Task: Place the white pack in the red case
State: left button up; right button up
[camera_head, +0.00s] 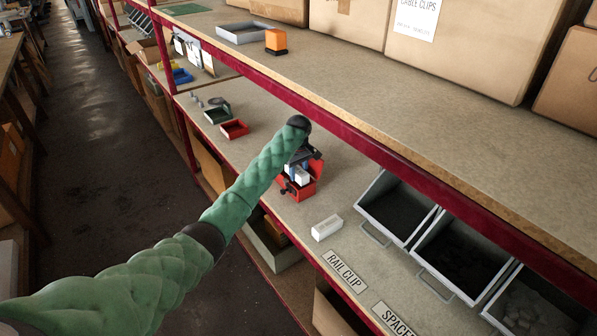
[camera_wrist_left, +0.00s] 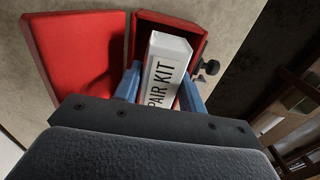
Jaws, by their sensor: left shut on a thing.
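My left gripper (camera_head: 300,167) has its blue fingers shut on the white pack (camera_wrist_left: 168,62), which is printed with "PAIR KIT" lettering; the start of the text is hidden. The pack also shows as a small white patch in the head view (camera_head: 302,175). The red case (camera_head: 303,193) stands open on the lower shelf under the gripper. In the wrist view its lid (camera_wrist_left: 75,50) lies to the left, and the pack is over or within the walled half (camera_wrist_left: 196,38). I cannot tell whether the pack touches the case floor. My right gripper is not in view.
A white box (camera_head: 327,228) lies on the shelf in front of the case. Grey bins (camera_head: 397,207) stand to the right. A small red tray (camera_head: 234,129) and a green tray (camera_head: 217,114) are farther back. The upper shelf's red edge (camera_head: 350,140) runs close above the gripper.

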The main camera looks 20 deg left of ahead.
pick_arm(q)
jog(key=shift+f, duration=0.1)
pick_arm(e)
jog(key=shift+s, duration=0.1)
pick_arm(q)
jog(key=shift+f, duration=0.3)
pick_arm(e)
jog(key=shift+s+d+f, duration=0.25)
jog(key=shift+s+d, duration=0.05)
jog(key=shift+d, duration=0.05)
pick_arm(q)
jog(key=shift+f, duration=0.1)
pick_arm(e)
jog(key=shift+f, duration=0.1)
